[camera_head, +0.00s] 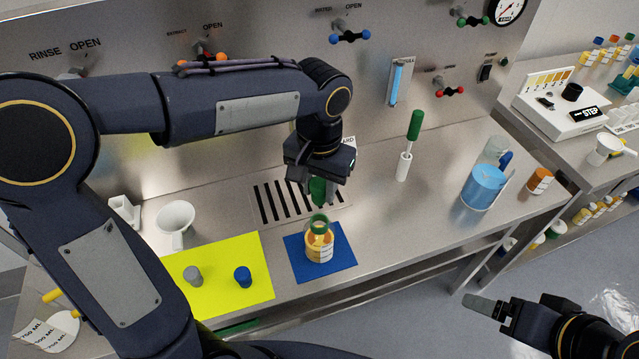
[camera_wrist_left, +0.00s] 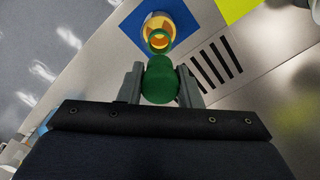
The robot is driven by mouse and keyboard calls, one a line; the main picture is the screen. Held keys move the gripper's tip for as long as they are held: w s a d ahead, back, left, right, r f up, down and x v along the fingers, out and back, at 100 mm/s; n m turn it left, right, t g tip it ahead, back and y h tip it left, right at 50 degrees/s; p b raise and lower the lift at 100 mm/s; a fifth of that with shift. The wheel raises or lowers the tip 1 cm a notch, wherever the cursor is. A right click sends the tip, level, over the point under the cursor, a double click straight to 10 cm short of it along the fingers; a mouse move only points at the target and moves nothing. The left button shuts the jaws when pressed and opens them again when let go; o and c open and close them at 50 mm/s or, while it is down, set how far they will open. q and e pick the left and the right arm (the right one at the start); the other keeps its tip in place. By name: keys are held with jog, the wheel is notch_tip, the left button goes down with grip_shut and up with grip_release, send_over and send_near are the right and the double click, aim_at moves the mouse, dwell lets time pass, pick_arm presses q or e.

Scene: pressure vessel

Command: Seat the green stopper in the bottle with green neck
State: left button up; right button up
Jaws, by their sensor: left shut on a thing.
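My left gripper (camera_head: 318,187) is shut on the green stopper (camera_head: 317,190) and holds it in the air above the bench. The stopper also shows between the two fingers in the left wrist view (camera_wrist_left: 160,80). The bottle with green neck (camera_head: 319,245) stands upright on a blue mat (camera_head: 343,262), with amber contents and a white label. In the head view the stopper is above and slightly behind the neck, apart from it. The bottle's open neck also shows just beyond the stopper in the left wrist view (camera_wrist_left: 159,40). My right gripper (camera_head: 487,306) is at the lower right, away from the bench.
A yellow mat (camera_head: 228,298) left of the blue mat bears a grey stopper (camera_head: 193,275) and a blue stopper (camera_head: 243,277). A slotted drain (camera_head: 270,205) lies behind. A white funnel (camera_head: 175,222), a green-handled brush (camera_head: 413,130) and a blue beaker (camera_head: 482,187) stand around.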

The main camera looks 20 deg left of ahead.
aim_at(319, 205)
pick_arm(q)
notch_tip(319, 205, down, 5)
jog(key=b, duration=0.4)
jog(key=shift+f, duration=0.4)
dwell(1.4)
jog(key=shift+f+b, duration=1)
jog(key=shift+f, duration=0.3)
jog(key=o, duration=1)
jog(key=shift+o, duration=0.2)
